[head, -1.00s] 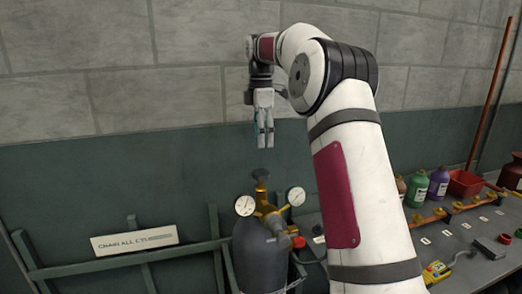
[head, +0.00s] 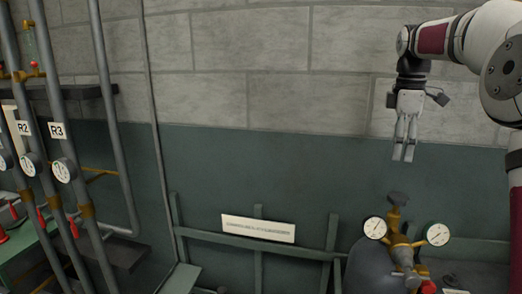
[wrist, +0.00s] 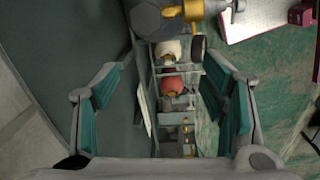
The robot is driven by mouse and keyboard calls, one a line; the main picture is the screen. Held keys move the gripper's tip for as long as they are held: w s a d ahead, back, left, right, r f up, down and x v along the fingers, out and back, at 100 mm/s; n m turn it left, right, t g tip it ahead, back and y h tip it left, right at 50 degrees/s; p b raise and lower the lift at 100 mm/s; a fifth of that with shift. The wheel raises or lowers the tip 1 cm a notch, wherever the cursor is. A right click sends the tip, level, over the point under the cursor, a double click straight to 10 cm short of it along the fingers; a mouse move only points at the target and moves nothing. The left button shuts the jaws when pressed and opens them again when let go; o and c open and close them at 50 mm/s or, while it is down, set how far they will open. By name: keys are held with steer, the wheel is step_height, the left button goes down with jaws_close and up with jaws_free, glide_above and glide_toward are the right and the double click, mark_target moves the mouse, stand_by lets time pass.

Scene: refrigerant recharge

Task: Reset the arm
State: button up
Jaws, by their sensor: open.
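My gripper (head: 404,152) hangs pointing down at the right of the head view, in front of the block wall. It is above the grey gas cylinder (head: 370,268) and its brass regulator (head: 399,240) with two round gauges, and is apart from them. In the wrist view my gripper (wrist: 165,105) shows two teal-padded fingers spread wide with nothing held between them. The cylinder top (wrist: 156,18) shows at the upper middle of that view, beyond the fingers.
A white sign (head: 258,228) is on the green rack rail (head: 230,240). Upright pipes with gauges, labelled R2 and R3 (head: 57,130), stand at the left. A white cylinder top (wrist: 168,52) and a red one (wrist: 173,87) show in the wrist view. The wall space left of my gripper is clear.

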steer(key=s+a+r+m+t+h, duration=0.1)
steer(key=s+a+r+m, duration=0.15)
steer(key=s+a, duration=0.4)
steer(key=s+a+r+m+t, duration=0.1)
steer(key=s+a+m+t, duration=0.1)
steer(key=s+a+m, duration=0.35)
steer(key=s+a+f+m, duration=0.1)
steer(key=s+a+f, duration=0.1)
steer(key=s, duration=0.4)
steer(key=s+a+f+m+t+y, duration=0.1)
steer(key=s+a+f+m, duration=0.1)
steer(key=s+f, duration=0.2)
steer(key=s+a+f+m+t, duration=0.1)
steer(key=s+f, duration=0.3)
steer(key=s, duration=0.6)
steer(key=shift+s+a+m, duration=0.15)
steer(key=shift+a+m, duration=0.35)
steer(key=shift+m, duration=0.1)
